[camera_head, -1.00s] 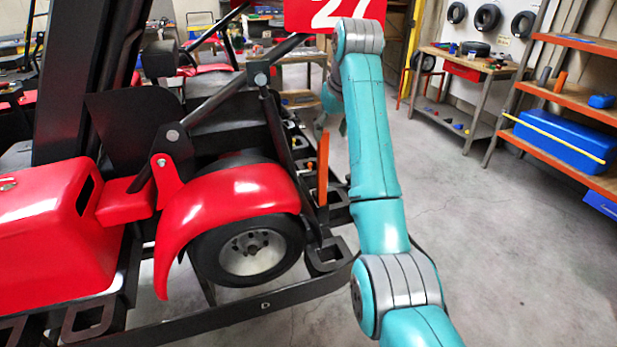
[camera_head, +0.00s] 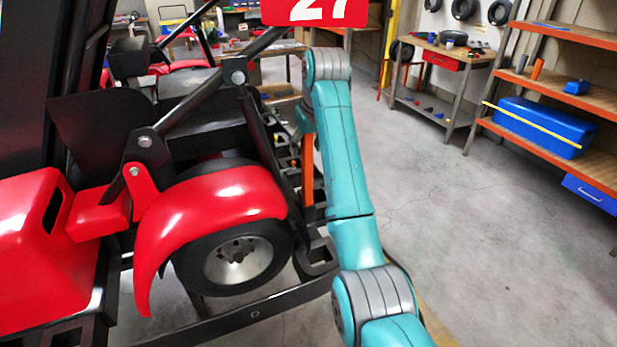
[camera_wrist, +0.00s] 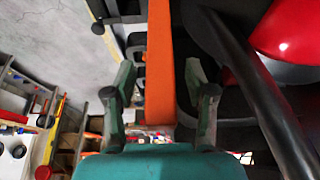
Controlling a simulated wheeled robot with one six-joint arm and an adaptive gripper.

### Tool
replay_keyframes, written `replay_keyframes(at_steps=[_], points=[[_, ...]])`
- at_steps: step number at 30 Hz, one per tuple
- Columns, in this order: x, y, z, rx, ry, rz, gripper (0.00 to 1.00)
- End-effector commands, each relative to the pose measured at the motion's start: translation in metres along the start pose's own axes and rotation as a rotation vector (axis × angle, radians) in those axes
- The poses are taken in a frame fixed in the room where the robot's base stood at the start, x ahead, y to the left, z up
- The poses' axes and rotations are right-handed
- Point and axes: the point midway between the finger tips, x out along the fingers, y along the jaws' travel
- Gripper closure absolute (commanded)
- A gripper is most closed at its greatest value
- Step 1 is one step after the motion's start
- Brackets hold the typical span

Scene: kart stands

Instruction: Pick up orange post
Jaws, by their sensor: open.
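The orange post (camera_head: 307,170) stands upright at the right side of the red and black kart, close behind my arm in the head view. In the wrist view the orange post (camera_wrist: 160,70) runs from the top edge down between the two fingers of my gripper (camera_wrist: 163,85). The fingers are spread, with a gap between the post and each finger; neither visibly touches it. In the head view my gripper is mostly hidden behind my arm and the kart frame.
The kart's red fender (camera_head: 205,215) and wheel (camera_head: 238,260) are left of the post. A dark bar (camera_wrist: 265,95) crosses close to the right finger in the wrist view. A workbench (camera_head: 440,75) and an orange shelf (camera_head: 560,85) stand at the back right. The floor (camera_head: 490,240) on the right is clear.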

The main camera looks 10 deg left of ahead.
Motion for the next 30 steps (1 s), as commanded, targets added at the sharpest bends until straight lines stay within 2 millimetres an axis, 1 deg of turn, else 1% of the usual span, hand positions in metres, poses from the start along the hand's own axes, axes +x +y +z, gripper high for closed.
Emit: replay_keyframes(at_steps=[1, 4, 11, 14, 15, 18, 30], points=[[0.0069, -0.0014, 0.0027, -0.001, 0.000, -0.001, 0.45], [0.0148, -0.0024, 0.0059, -0.002, 0.001, 0.000, 0.45], [0.0159, -0.0024, 0.0062, -0.002, 0.002, 0.000, 0.45], [0.0159, -0.0024, 0.0062, -0.001, 0.001, 0.000, 0.67], [0.0159, -0.0024, 0.0062, -0.001, 0.001, 0.000, 0.77], [0.0159, -0.0024, 0.0062, -0.001, 0.001, 0.000, 1.00], [0.0144, -0.0024, 0.0054, -0.002, 0.003, 0.000, 1.00]])
